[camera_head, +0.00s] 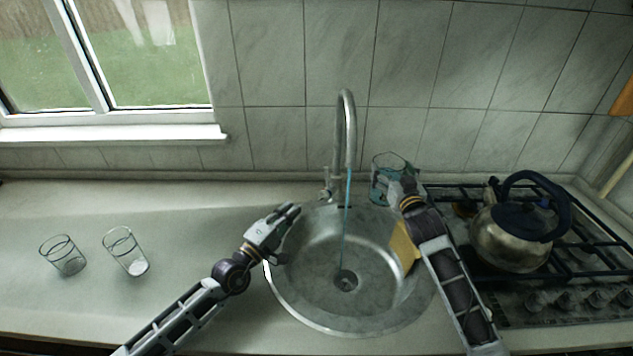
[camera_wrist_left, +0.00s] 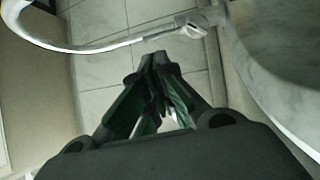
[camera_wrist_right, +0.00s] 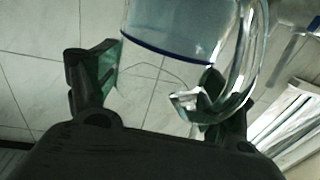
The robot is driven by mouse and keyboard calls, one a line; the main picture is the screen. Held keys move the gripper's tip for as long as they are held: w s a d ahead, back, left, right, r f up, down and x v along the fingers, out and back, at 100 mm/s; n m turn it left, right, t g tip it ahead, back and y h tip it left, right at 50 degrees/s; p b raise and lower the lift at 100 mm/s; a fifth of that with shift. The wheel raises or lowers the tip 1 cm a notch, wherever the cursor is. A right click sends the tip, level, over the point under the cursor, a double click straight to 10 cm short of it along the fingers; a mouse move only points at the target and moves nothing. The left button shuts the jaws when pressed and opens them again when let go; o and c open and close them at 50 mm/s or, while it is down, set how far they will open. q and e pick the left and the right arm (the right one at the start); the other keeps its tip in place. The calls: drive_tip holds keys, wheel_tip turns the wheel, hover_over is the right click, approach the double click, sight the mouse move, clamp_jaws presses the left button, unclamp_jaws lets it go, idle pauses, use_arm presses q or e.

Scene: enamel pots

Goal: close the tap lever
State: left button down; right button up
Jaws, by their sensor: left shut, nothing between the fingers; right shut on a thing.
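The metal tap (camera_head: 347,110) stands behind the round sink, and a thin bluish stream of water (camera_head: 346,225) falls from its spout. The small tap lever (camera_head: 326,193) is at the left of the tap's base. The tap also shows at the top of the left wrist view (camera_wrist_left: 110,42). My left gripper (camera_head: 293,209) is shut and empty, just left of and in front of the lever, apart from it. My right gripper (camera_head: 400,190) is shut on a clear glass jug (camera_wrist_right: 185,30) with a blue line, near its handle. The jug (camera_head: 388,162) is right of the tap.
The steel sink (camera_head: 300,300) lies between my arms, with a yellow sponge (camera_head: 404,246) at its right side. A kettle (camera_head: 510,238) stands on the hob at right. Two drinking glasses (camera_head: 64,256) (camera_head: 126,252) stand on the left counter. The counter behind the glasses is clear.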

use_arm(q)
drive_tip(key=shift+w+d, duration=0.1)
drive_tip(key=shift+w, duration=0.05)
approach(327, 178)
drive_tip(key=shift+w+a, duration=0.6)
drive_tip(key=shift+w, duration=0.2)
drive_tip(key=shift+r+b+x, duration=0.2)
drive_tip(key=shift+b+x, duration=0.3)
drive_tip(key=shift+x, duration=1.1)
drive_tip(key=shift+r+b+x, duration=0.2)
drive_tip(key=shift+b+x, duration=0.3)
drive_tip(key=shift+x, duration=1.05)
drive_tip(key=shift+r, duration=0.1)
drive_tip(key=shift+w+d+r+g+y+p, duration=0.5)
drive_tip(key=shift+g+p, duration=0.3)
drive_tip(key=shift+p, duration=4.05)
drive_tip(key=shift+w+p, duration=0.15)
drive_tip(key=shift+p, duration=0.3)
drive_tip(key=shift+f, duration=0.1)
drive_tip(key=shift+a, duration=0.2)
